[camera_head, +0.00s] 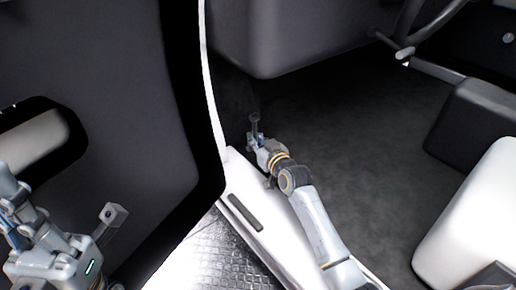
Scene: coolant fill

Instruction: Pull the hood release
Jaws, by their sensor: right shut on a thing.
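The hood release (255,119) looks like a small dark grey lever, low in the footwell just inside the door sill. My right gripper (255,137) reaches in over the sill and is shut on the lever. Its fingers cover the lower part of the lever, and the upper end shows above them. My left gripper (18,205) is at the lower left in front of the door panel, away from the lever. Its fingers are partly cut off by the picture edge, so their opening does not show.
The open door (110,110) stands on the left. The white door sill (240,185) runs below my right arm. The dashboard underside (290,40) hangs above the lever. The dark floor (370,140) is clear.

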